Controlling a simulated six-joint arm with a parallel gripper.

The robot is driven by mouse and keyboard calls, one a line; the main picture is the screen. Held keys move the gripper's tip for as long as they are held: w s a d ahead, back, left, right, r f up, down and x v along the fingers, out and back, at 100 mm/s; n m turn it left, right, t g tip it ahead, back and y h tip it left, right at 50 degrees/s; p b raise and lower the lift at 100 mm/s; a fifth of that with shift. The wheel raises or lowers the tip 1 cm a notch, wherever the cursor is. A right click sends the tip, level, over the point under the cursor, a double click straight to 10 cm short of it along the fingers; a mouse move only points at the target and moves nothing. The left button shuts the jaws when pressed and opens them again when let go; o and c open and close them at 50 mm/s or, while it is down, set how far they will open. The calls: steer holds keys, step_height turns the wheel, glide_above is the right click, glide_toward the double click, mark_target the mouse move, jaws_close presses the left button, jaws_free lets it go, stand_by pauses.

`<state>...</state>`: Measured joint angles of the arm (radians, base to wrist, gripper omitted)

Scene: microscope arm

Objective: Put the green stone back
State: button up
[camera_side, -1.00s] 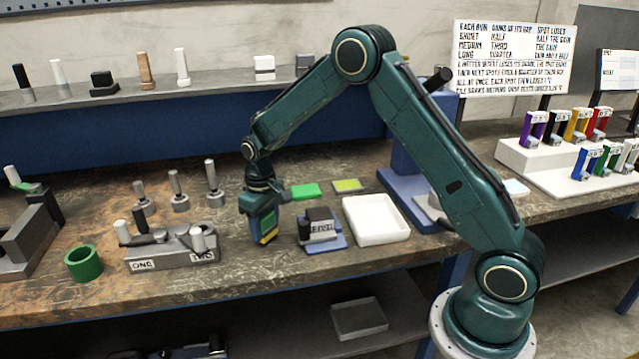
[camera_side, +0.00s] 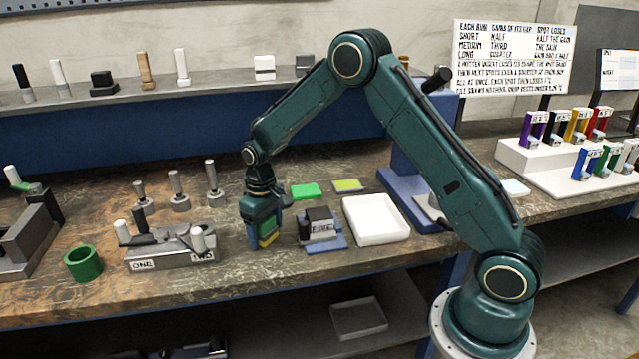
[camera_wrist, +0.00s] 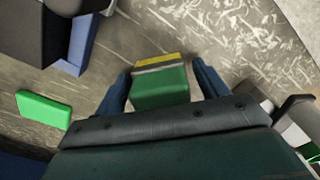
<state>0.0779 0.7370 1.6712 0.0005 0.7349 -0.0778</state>
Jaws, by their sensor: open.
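A green block (camera_wrist: 160,92) with a grey band and a yellow end lies between my gripper's fingers in the wrist view. Small gaps show between it and both fingers, so my gripper (camera_wrist: 161,72) is open around it. In the side view my gripper (camera_side: 262,237) points down close to the bench, and part of the block (camera_side: 269,238) shows beside its fingers. I cannot tell whether the block touches the bench. A flat bright green slab (camera_side: 305,191) lies on the bench behind and right of the gripper; it also shows in the wrist view (camera_wrist: 44,110).
A yellow-green slab (camera_side: 348,185) lies right of the green slab. A labelled blue-based holder (camera_side: 320,228) and a white tray (camera_side: 377,222) stand right of my gripper. A grey fixture (camera_side: 170,250) with pegs stands left. Coloured pieces stand on white steps (camera_side: 545,158) far right.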

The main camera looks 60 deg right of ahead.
steer(key=shift+r, duration=0.15)
step_height(320, 180, up, 11)
steer(key=shift+r, duration=0.55)
stand_by(0.6)
